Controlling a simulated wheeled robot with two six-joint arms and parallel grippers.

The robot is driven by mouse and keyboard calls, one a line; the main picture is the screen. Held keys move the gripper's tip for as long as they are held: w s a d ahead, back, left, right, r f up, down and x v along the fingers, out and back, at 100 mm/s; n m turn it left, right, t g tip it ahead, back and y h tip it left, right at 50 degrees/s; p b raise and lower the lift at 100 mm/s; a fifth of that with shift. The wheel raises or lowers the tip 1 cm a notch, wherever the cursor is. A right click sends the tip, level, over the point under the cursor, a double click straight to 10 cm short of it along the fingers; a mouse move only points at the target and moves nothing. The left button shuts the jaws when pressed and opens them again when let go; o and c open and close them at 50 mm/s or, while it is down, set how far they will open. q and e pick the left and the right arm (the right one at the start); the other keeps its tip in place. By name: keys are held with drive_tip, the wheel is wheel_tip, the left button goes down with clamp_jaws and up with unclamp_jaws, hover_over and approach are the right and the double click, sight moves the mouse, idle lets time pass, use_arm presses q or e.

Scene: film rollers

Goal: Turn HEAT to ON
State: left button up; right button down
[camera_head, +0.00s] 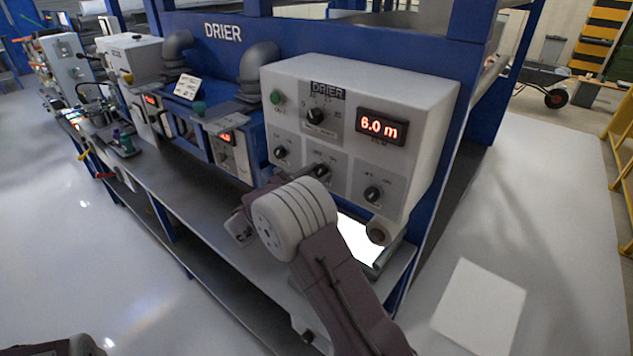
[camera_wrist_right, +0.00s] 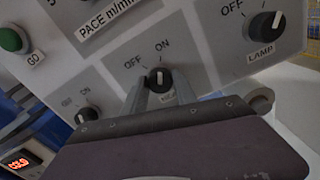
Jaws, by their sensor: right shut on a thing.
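The HEAT knob (camera_wrist_right: 159,79) is a small black dial with a white mark, in the middle of the panel's lower row in the right wrist view. OFF stands at its upper left and ON above it. The white mark points roughly upward, closer to ON than to OFF. Its name label is mostly hidden by my gripper. My right gripper (camera_wrist_right: 157,92) is shut on this knob, one grey finger on each side. In the head view the knob (camera_head: 320,170) shows just above my right wrist, which hides the fingers. My left gripper is out of view.
The grey DRIER box (camera_head: 410,90) also carries a LAMP knob (camera_wrist_right: 266,24), a green GO button (camera_wrist_right: 11,39), a pace dial (camera_head: 316,115), another OFF/ON knob (camera_wrist_right: 87,115) and a red display (camera_head: 381,126) reading 6.0 m. A roller end (camera_head: 379,232) sticks out below.

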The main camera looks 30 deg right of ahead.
drive_tip(key=shift+m, duration=0.3)
drive_tip(key=c, duration=1)
unclamp_jaws()
drive_tip(key=shift+s+a+b, duration=0.1)
drive_tip(key=shift+a+b, duration=0.25)
drive_tip(key=b+v, duration=0.1)
drive_tip(key=v, duration=0.7)
drive_tip(key=shift+b, duration=0.3)
drive_tip(key=shift+s+a, duration=0.1)
